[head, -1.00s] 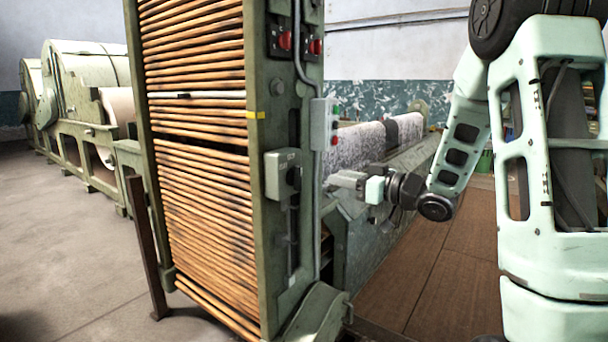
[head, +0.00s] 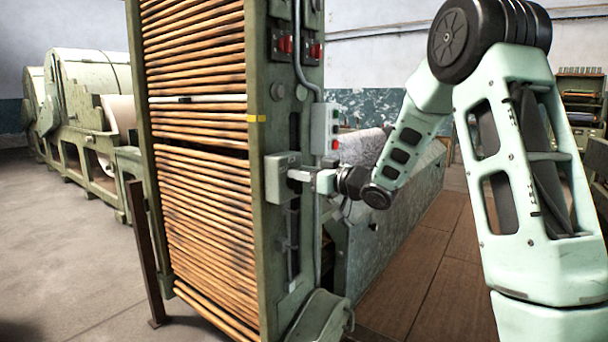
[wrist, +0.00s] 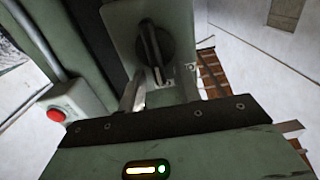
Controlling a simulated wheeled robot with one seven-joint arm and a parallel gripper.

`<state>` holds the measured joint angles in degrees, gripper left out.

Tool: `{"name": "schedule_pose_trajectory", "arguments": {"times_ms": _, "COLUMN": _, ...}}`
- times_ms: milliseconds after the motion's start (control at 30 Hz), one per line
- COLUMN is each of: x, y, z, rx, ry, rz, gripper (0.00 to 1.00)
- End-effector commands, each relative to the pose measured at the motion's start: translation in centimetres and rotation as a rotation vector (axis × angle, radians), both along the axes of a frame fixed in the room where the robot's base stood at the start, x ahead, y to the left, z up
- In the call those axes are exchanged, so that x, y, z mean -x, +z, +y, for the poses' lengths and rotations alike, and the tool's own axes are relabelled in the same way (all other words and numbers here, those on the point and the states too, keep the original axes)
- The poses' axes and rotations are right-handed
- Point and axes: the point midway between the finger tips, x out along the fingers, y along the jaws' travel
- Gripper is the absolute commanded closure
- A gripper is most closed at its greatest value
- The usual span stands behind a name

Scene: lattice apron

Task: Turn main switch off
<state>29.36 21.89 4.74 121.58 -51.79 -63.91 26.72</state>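The main switch is a grey-green box (head: 278,180) on the right face of the tall slatted frame. Its black rotary knob (wrist: 153,45) shows in the wrist view, with its grip bar running nearly upright in that picture. My gripper (head: 300,175) is right in front of the box and hides the knob in the head view. In the wrist view my gripper (wrist: 160,88) is open, with one pale finger on each side below the knob. The fingers look apart from the knob's sides; whether they touch it I cannot tell.
A small control box with a red button (head: 334,144) is close to the right, also seen in the wrist view (wrist: 57,115). A grey conduit (head: 317,215) runs beside the switch. Red switches (head: 285,44) sit higher up. A patterned machine bed (head: 385,225) stands behind.

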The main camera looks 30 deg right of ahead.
Motion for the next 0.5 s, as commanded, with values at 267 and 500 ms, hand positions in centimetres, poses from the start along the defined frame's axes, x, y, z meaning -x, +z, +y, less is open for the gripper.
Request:
{"name": "schedule_pose_trajectory", "arguments": {"times_ms": 267, "x": 0.01, "y": -0.03, "z": 0.01, "rx": 0.000, "ry": 0.000, "rz": 0.001, "gripper": 1.00}}
{"name": "schedule_pose_trajectory", "arguments": {"times_ms": 500, "x": 0.02, "y": -0.14, "z": 0.07, "rx": 0.018, "ry": 0.000, "rz": -0.006, "gripper": 1.00}}
